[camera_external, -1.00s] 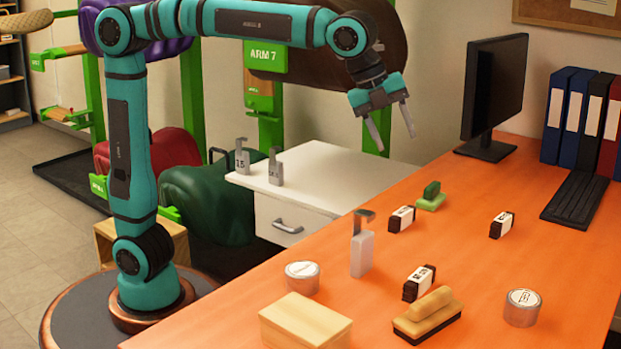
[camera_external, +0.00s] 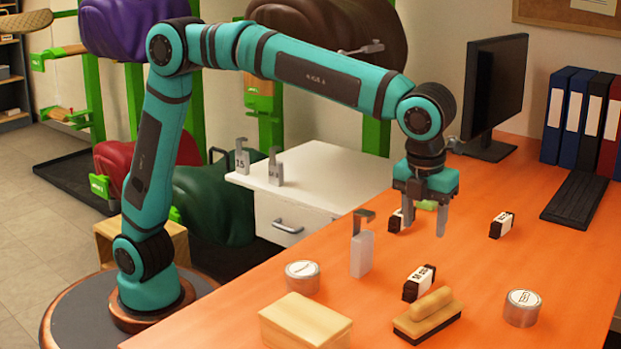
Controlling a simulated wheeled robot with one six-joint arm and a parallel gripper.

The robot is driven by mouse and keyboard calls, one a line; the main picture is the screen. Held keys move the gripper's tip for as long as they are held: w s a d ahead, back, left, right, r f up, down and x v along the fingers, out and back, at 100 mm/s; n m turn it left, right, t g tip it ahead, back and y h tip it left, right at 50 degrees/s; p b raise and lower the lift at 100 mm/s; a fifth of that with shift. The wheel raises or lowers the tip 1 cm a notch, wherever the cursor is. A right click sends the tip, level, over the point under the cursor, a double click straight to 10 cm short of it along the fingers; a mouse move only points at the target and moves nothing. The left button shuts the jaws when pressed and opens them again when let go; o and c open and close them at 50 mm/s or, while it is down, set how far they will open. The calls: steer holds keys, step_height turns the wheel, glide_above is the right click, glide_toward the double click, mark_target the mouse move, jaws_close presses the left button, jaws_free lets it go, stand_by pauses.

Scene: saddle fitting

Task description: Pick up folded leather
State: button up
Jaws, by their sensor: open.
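A pale tan, block-shaped thing (camera_external: 305,322) lies at the table's front left edge; it may be the folded leather, but its material is not clear. My gripper (camera_external: 424,228) is open and empty, pointing down over the table. It is well behind and to the right of the tan block. Its left finger partly covers a dark labelled block (camera_external: 395,223), and it hides most of a green item (camera_external: 428,205) behind it. I cannot tell how far the fingertips are above the table.
The orange table (camera_external: 480,265) holds a grey upright tool (camera_external: 361,250), two round tins (camera_external: 302,277) (camera_external: 522,308), a brush (camera_external: 428,314) and other dark labelled blocks (camera_external: 419,283) (camera_external: 502,225). A monitor (camera_external: 495,90), keyboard (camera_external: 575,200) and binders (camera_external: 580,120) stand behind.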

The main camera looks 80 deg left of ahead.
mark_target(421, 274)
steer(key=f, duration=0.4)
steer(key=a+f, duration=0.1)
steer(key=f, duration=0.4)
steer(key=w+f, duration=0.1)
steer(key=f, duration=0.3)
steer(key=shift+a+f, duration=0.2)
steer(key=shift+a, duration=0.05)
jaws_close()
